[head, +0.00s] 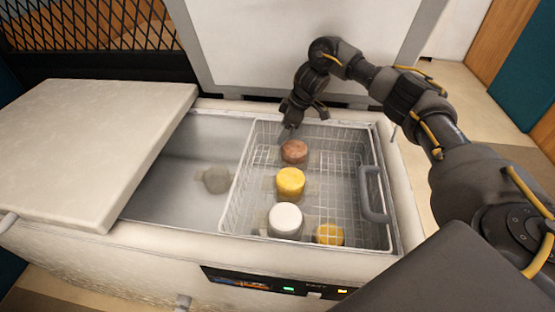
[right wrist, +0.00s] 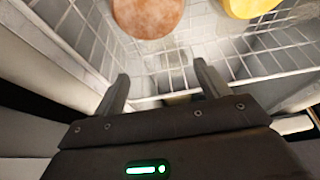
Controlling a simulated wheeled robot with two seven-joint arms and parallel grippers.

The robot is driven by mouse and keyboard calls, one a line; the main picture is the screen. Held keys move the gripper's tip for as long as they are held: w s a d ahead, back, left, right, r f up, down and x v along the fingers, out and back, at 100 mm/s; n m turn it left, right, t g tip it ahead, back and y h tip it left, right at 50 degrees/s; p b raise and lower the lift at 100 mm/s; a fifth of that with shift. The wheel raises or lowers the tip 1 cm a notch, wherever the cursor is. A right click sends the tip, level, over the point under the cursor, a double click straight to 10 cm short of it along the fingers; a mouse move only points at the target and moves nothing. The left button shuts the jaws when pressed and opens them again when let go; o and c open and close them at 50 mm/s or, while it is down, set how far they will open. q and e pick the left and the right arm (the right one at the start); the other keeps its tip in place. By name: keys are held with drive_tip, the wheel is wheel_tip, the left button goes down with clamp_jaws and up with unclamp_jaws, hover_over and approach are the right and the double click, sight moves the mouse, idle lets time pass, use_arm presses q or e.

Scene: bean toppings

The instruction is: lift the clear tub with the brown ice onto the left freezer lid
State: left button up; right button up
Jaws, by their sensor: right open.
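The tub with the brown ice (head: 294,152) stands at the back of the wire basket in the open freezer; its brown top also shows at the upper edge of the right wrist view (right wrist: 147,14). Its clear walls are hard to make out. My right gripper (head: 301,120) is just behind and above it, at the basket's back rim, fingers apart and empty. In the right wrist view the fingertips (right wrist: 161,76) are short of the tub, with basket wires between. The left freezer lid (head: 85,145) is flat and shut at the left. My left gripper is not in view.
The right lid (head: 300,45) stands raised behind. The left lid's top is clear.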

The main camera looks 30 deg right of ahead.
hover_over(272, 151)
drive_tip(key=s+d, duration=0.1)
drive_tip(key=f, duration=0.5)
drive_tip(key=shift+s+d+f, duration=0.1)
drive_tip(key=shift+s+d, duration=0.05)
drive_tip(key=shift+s, duration=0.05)
drive_tip(key=shift+d+x, duration=0.1)
drive_tip(key=shift+x, duration=1.2)
drive_tip(key=shift+d+x, duration=0.15)
drive_tip(key=shift+x, duration=1.15)
drive_tip(key=shift+s, duration=0.1)
drive_tip(key=c, duration=1.2)
